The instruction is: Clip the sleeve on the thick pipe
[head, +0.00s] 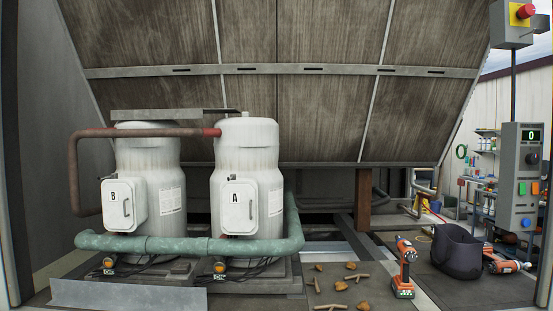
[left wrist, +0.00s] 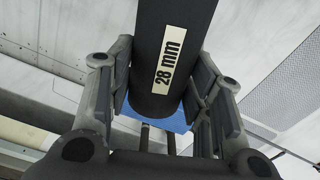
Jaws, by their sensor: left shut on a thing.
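In the left wrist view, my left gripper (left wrist: 163,82) is shut on a dark sleeve (left wrist: 185,25) with a pale label reading 28 mm. The sleeve's upper end runs out of the picture. In the head view, a thick green pipe (head: 165,244) runs across the front of two white tanks and bends up at the right. A thinner brown pipe (head: 145,132) with a red fitting runs across above it and bends down at the left. Neither gripper nor the sleeve shows in the head view, and no pipe is clearly seen near the sleeve.
Tank B (head: 150,180) and tank A (head: 247,165) stand behind the green pipe. An orange drill (head: 403,268), a dark bag (head: 458,254), and scattered twigs and leaves (head: 350,279) lie at the right. A control box (head: 522,178) stands at far right. A raised panel (head: 290,110) leans overhead.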

